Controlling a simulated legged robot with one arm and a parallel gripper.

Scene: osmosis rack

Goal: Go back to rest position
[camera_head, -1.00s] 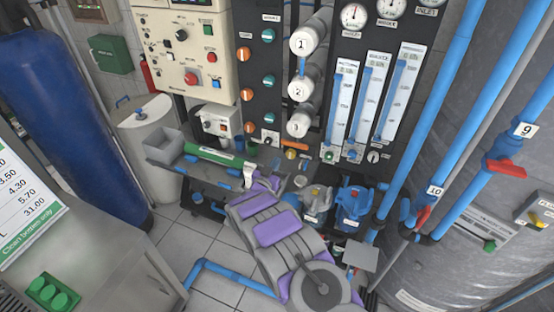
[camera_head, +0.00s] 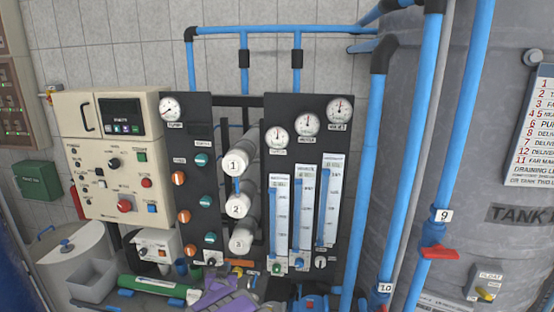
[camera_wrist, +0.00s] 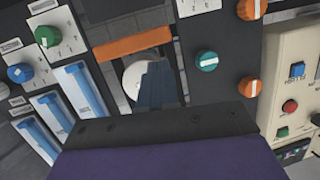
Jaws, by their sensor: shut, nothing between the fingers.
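My gripper (camera_wrist: 157,84) shows in the wrist view as dark fingers held together, with nothing between them. It points toward the rack, in front of a white cylinder end (camera_wrist: 135,78) and below an orange bar (camera_wrist: 132,44) in that picture. No contact with the rack can be made out. In the head view only part of my purple and grey arm (camera_head: 222,295) shows at the bottom edge, and the fingers cannot be made out there. The osmosis rack (camera_head: 188,112) stands ahead, with gauges, knobs, three numbered white cylinders (camera_head: 238,204) and flow meters (camera_head: 304,208).
A cream control box (camera_head: 100,190) stands left of the rack. A green cylinder (camera_head: 150,286) and a grey bin (camera_head: 92,280) are low at the left. Blue pipes (camera_head: 370,170) and a large grey tank (camera_head: 500,120) fill the right side.

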